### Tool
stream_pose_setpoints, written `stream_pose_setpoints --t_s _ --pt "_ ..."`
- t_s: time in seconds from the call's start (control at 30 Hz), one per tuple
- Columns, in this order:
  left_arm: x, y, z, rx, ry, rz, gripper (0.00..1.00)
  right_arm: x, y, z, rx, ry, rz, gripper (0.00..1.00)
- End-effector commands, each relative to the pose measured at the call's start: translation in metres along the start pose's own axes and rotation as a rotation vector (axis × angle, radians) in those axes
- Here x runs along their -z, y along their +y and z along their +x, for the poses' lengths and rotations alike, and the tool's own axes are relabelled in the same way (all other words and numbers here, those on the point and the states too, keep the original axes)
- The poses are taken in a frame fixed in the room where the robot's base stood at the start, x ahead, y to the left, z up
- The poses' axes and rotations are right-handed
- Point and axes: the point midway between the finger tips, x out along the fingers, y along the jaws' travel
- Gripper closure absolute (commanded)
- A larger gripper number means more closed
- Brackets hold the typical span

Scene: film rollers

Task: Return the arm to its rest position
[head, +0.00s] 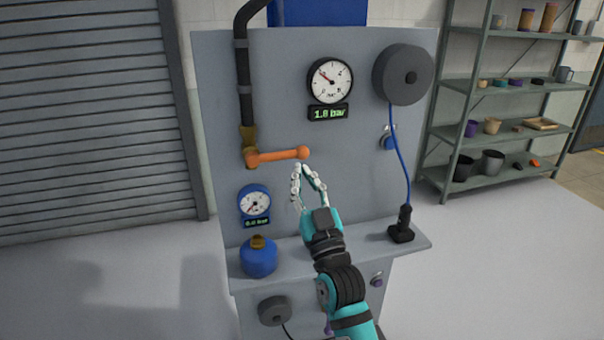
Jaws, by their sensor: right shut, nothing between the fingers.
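My right gripper (309,185) is shut and empty, with its fingertips pointing up in front of the grey panel (290,60). My right arm (340,275) comes in from the bottom. An orange lever handle (280,155) sits just above and left of the fingertips, pointing right from a brass valve on the dark pipe (245,85). I cannot tell whether the fingers touch the panel; they appear apart from the handle. My left gripper is not in view.
A blue canister (258,257) and a black tool (403,225) on a blue cord stand on the panel's ledge (375,240). Two gauges (330,80) (254,203) and a grey reel (403,74) are on the panel. A shelf rack (505,85) stands right; floor is clear around.

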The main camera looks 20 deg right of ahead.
Motion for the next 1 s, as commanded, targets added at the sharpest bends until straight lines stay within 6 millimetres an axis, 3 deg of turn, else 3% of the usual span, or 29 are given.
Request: stream_pose_setpoints --t_s 0.23,0.37,0.47,0.5,0.63,0.7,0.8,1.0 --pt "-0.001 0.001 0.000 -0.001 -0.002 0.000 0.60 -0.008 -0.001 -0.006 0.011 -0.035 -0.001 1.00" --pt "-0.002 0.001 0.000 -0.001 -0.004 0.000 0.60 -0.047 -0.009 -0.041 0.067 -0.218 0.002 1.00" --pt "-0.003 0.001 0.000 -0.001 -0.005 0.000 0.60 -0.091 -0.015 -0.094 0.126 -0.455 0.006 1.00" --pt "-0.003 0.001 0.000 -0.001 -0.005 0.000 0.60 -0.107 -0.017 -0.120 0.147 -0.561 0.009 1.00" --pt "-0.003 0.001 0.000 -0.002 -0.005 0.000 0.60 -0.145 -0.019 -0.212 0.196 -0.893 0.015 1.00" --pt "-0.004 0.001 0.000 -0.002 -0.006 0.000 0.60 -0.155 -0.018 -0.260 0.210 -1.056 0.015 1.00" --pt "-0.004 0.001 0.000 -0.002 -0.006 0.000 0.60 -0.159 -0.014 -0.316 0.219 -1.243 0.014 1.00" --pt "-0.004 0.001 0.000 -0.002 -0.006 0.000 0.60 -0.151 -0.006 -0.398 0.216 -1.509 0.006 1.00"
